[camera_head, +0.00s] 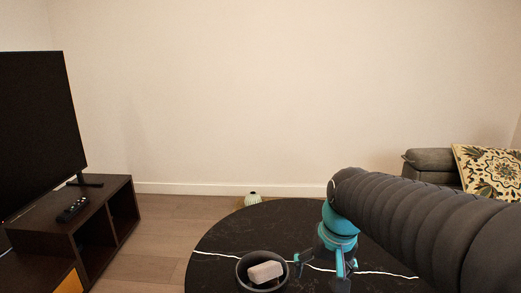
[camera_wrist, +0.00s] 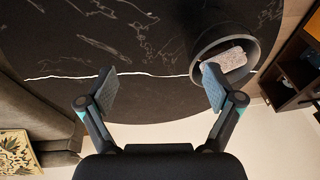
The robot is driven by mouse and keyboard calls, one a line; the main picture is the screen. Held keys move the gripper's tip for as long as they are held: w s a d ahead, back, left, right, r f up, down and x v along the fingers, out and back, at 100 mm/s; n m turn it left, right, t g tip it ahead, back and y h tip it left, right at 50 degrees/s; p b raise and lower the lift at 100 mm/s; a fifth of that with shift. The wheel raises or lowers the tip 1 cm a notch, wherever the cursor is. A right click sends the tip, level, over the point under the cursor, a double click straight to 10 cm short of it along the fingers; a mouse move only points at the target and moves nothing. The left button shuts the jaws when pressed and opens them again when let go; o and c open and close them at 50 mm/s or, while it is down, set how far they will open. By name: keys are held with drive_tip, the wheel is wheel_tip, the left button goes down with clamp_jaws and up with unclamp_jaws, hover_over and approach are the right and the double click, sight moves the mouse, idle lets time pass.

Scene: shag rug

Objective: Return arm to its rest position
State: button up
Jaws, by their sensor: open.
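My arm reaches in from the right in the head view, over a round black marble table (camera_head: 225,238). My gripper (camera_head: 325,262) is open and points down over the table, just right of a dark round bowl (camera_head: 242,274). In the wrist view my gripper (camera_wrist: 158,88) shows its two fingers spread wide with nothing between them. The bowl also shows in the wrist view (camera_wrist: 200,52), next to the right finger. A pale block (camera_head: 265,272) lies inside the bowl.
A dark TV cabinet (camera_head: 95,215) with a television (camera_head: 40,125) and a remote (camera_head: 72,210) stands at the left. A grey sofa (camera_head: 432,160) with a patterned cushion (camera_head: 488,172) is at the right. A small pale round object (camera_head: 253,198) shows behind the table.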

drive_tip(key=s+d+n+t, duration=0.1)
drive_tip(key=s+d+t, duration=0.2)
drive_tip(key=s, duration=1)
drive_tip(key=shift+f+h, duration=0.15)
drive_tip(key=shift+h, duration=0.25)
idle(0.9)
